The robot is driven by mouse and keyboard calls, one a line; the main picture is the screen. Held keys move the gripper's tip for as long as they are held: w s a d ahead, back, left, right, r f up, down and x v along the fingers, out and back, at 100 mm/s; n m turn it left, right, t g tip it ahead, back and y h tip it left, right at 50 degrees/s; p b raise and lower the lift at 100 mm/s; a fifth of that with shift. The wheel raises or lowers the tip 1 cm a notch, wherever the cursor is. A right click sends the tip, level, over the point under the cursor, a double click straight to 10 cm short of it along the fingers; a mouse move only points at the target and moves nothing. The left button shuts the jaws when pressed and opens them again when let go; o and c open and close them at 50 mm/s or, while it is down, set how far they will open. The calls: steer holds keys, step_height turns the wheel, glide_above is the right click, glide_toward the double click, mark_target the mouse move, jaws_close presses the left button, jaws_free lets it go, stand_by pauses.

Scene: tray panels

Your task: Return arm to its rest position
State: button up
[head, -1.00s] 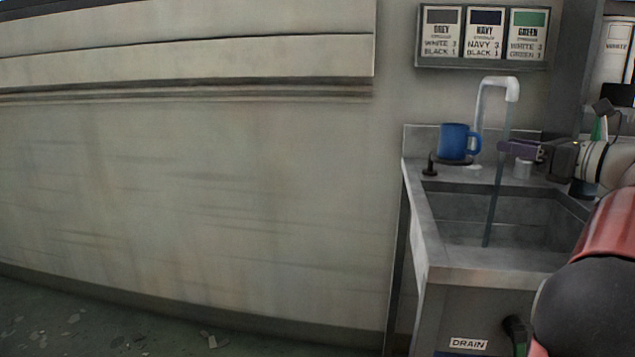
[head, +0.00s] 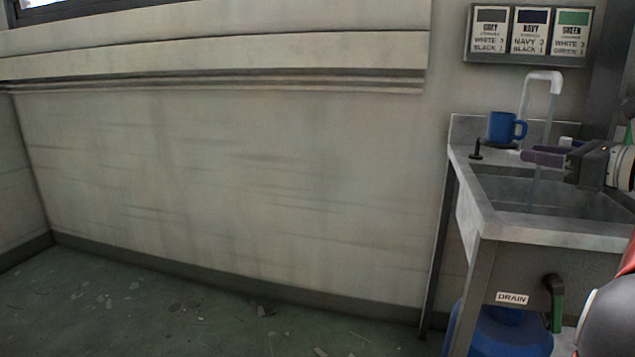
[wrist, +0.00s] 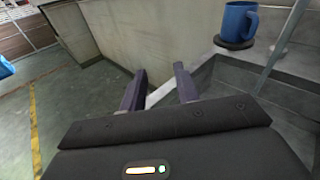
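My gripper (head: 545,157) is at the right of the head view, over the sink and in front of the faucet stream. In the wrist view its two purple-grey fingers (wrist: 160,90) stand apart with nothing between them, so it is open and empty. My arm reaches in from the right edge of the head view, and part of it is cut off by the frame.
A blue mug (head: 502,127) stands on a dark round base at the sink's back left. A faucet (head: 541,76) runs water into the sink (head: 480,215). A blue container (head: 500,335) is below. The floor (head: 140,310) on the left is clear apart from scraps.

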steer(key=s+a+f+n+g+h, duration=0.1)
steer(key=s+a+f+n+g, duration=0.3)
steer(key=a, duration=0.3)
steer(key=s+a+f+n+g+h, duration=0.1)
steer(key=s+a+f+n, duration=0.4)
steer(key=a+f+n, duration=0.15)
steer(key=s+a+f+n+g, duration=0.35)
steer(key=a+f, duration=0.25)
steer(key=a, duration=0.2)
steer(key=s+a+f+n+h, duration=0.2)
steer(key=s+f+n+h, duration=0.4)
steer(key=s+f+n, duration=0.6)
steer(key=n, duration=0.2)
steer(key=shift+s+a+n+g, duration=0.15)
steer(key=shift+a+n+g, duration=0.05)
steer(key=shift+n+g, duration=0.2)
